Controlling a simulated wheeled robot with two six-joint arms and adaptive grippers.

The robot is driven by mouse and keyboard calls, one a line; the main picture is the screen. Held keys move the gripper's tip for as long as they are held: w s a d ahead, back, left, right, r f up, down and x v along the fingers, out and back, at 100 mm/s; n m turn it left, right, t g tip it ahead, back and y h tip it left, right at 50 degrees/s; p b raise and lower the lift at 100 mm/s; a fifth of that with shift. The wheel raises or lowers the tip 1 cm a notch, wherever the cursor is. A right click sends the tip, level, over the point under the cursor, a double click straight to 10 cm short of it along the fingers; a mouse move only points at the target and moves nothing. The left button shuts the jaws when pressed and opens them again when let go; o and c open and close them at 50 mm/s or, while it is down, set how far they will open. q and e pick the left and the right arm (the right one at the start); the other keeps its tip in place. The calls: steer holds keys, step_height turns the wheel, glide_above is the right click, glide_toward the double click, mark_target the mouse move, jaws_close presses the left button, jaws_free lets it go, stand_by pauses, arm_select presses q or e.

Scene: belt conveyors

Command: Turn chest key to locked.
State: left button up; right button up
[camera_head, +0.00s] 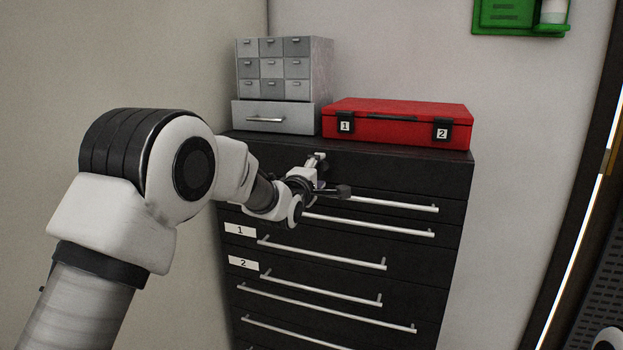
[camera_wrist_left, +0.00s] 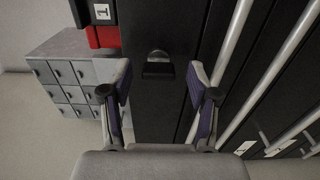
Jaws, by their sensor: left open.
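The black tool chest (camera_head: 400,175) stands against the wall, with long silver drawer handles on its front. In the left wrist view, a small dark key or lock piece (camera_wrist_left: 158,66) sits on the black chest front, beyond and between my open fingertips. My left gripper (camera_head: 328,175) is in front of the upper part of the chest. Its two fingers also show apart in the left wrist view (camera_wrist_left: 160,80), with nothing held between them. In the head view, the key is hidden or too small to tell apart from the gripper. My right gripper is not in view.
A red case (camera_head: 395,125) with labels 1 and 2 and a grey cabinet of small drawers (camera_head: 268,117) stand on the chest top. Drawer handles (camera_head: 340,254) project from the front below the gripper. A green wall holder (camera_head: 510,15) hangs at upper right.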

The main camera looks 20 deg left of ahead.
arm_select(q)
steer(key=s, duration=1.1)
steer(key=shift+a, duration=0.2)
